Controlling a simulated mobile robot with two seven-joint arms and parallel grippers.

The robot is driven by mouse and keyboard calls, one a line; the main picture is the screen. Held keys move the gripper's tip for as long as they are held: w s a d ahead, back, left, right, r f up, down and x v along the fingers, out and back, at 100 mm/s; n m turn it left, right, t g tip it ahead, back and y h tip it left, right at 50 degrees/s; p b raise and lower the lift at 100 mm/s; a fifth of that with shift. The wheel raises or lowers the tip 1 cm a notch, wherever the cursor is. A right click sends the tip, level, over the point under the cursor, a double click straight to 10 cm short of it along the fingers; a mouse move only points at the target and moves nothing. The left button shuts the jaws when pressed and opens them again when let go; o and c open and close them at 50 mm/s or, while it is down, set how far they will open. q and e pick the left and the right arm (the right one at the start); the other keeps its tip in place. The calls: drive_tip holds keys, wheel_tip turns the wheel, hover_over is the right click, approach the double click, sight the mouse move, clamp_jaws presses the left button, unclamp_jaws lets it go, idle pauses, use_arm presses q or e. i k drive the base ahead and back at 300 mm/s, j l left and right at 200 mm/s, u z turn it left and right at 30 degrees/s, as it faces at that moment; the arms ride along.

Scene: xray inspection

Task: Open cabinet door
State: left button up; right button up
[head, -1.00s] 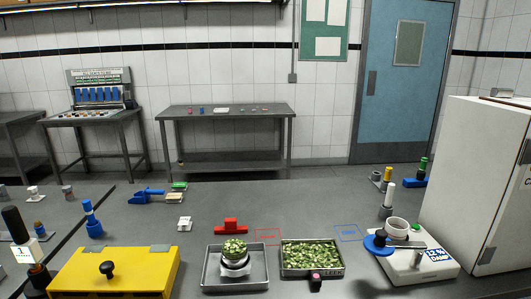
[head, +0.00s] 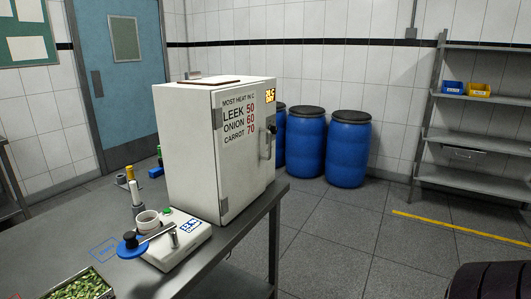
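The white cabinet (head: 182,135) stands on the right end of the grey table (head: 215,262) in the head view. Its door (head: 240,170) faces right and looks shut. Neither of my grippers is in view.
The floor (head: 350,255) right of the table is clear. A dark ribbed shape fills the lower right corner.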

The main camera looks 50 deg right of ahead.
sight(239, 112)
drive_tip(key=z, duration=1.25)
